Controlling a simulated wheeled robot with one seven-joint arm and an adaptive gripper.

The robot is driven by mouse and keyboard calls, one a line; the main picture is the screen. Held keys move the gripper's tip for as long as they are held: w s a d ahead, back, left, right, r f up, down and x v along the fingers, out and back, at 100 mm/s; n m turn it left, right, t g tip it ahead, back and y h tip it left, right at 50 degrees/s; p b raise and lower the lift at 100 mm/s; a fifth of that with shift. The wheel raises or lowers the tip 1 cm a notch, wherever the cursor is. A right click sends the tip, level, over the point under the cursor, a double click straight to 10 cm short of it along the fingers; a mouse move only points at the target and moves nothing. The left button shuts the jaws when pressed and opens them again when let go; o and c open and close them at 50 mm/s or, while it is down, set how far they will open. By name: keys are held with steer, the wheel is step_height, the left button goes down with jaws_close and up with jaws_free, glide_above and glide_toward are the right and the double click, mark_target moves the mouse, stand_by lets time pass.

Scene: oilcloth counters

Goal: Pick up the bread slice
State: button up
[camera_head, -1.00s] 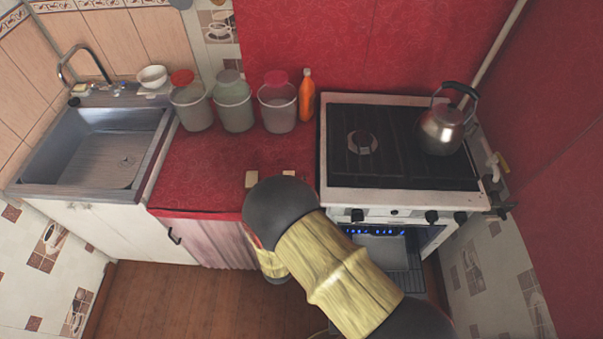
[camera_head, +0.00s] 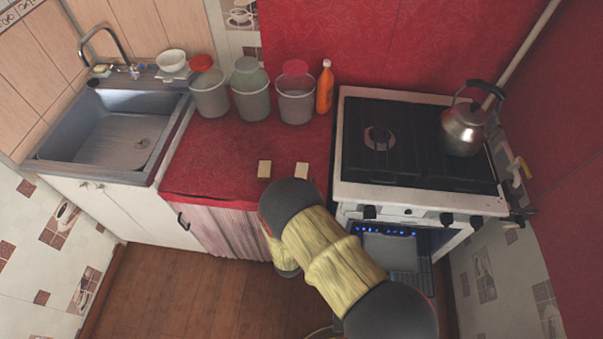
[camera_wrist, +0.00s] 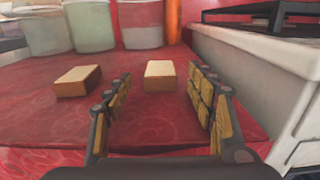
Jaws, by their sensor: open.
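Two small pale tan blocks that look like bread slices lie on the red counter. One bread slice (camera_head: 264,169) is on the left and the other bread slice (camera_head: 301,169) is on the right, near the counter's front part. In the wrist view the left slice (camera_wrist: 77,81) lies outside my gripper, to the left of its left finger. The right slice (camera_wrist: 160,75) lies ahead, between the lines of the two fingers and beyond their tips. My gripper (camera_wrist: 160,82) is open and empty. In the head view my arm hides the gripper.
Several buckets (camera_head: 251,101) and an orange bottle (camera_head: 325,88) stand along the back of the red counter (camera_head: 215,165). The stove (camera_head: 345,150) with a kettle (camera_head: 464,130) is at the right, its side close by. A sink (camera_head: 105,140) is at the left.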

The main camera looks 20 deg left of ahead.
steer(key=x, duration=0.5)
steer(key=shift+b, duration=0.35)
steer(key=shift+c, duration=0.9)
steer(key=c, duration=0.7)
steer(key=shift+c, duration=0.8)
steer(key=shift+r, duration=0.1)
